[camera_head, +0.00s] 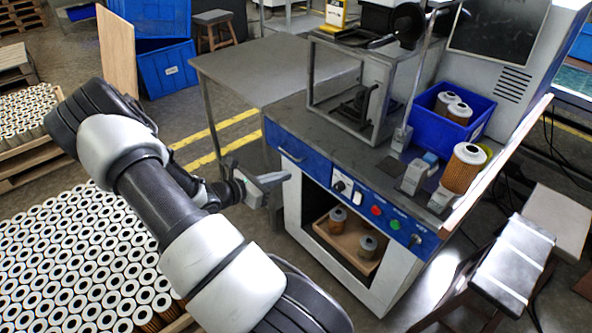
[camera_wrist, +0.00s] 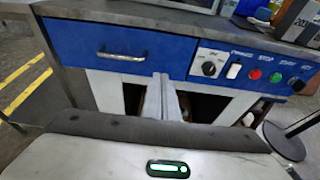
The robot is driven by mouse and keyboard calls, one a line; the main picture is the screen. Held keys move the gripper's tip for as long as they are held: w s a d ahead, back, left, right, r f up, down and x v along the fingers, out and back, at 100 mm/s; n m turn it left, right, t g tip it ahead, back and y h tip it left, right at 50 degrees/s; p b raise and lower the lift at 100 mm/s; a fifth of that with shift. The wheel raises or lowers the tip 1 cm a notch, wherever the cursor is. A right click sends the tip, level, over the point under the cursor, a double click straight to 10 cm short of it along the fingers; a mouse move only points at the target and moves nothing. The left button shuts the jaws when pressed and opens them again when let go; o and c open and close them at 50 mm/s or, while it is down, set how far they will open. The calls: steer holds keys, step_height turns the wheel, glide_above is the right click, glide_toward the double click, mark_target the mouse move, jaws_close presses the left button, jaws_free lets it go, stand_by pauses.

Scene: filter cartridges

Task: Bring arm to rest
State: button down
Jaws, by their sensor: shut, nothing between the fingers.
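My arm reaches from the bottom of the head view up to the left and bends back toward the workbench. My gripper (camera_head: 272,186) is in front of the bench's blue drawer panel (camera_head: 291,149). It is shut with nothing in it. In the wrist view the two fingers of my gripper (camera_wrist: 166,80) lie together, pointing at the lower edge of the blue panel (camera_wrist: 120,52). I cannot tell the exact gap between the fingertips and the bench.
Filter cartridges stand in a blue bin (camera_head: 480,127), on a fixture (camera_head: 440,199) and in a tray (camera_head: 366,262) inside the bench. Many cartridges fill pallets at left. A stool (camera_head: 513,262) stands at right.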

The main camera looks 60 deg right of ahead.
steer(key=v, duration=0.3)
steer(key=shift+w+a, duration=0.1)
steer(key=shift+a, duration=0.25)
steer(key=shift+r, duration=0.15)
steer(key=s+a+r+m+t+y, duration=0.3)
steer(key=a+r+m+y, duration=0.2)
steer(key=a+r, duration=0.6)
steer(key=s+a+r+m+t+y, duration=0.4)
steer(key=a+r, duration=0.4)
steer(key=a, duration=0.6)
steer(key=s+a+r+m+t+y, duration=0.15)
steer(key=a+r+m+y, duration=0.4)
steer(key=a+r, duration=0.55)
step_height(320, 180, up, 16)
steer(key=p, duration=1.8)
steer(key=shift+w+a+r+m, duration=0.25)
steer(key=shift+a+m, duration=0.1)
steer(key=shift+a, duration=0.1)
steer(key=shift+t+h, duration=0.25)
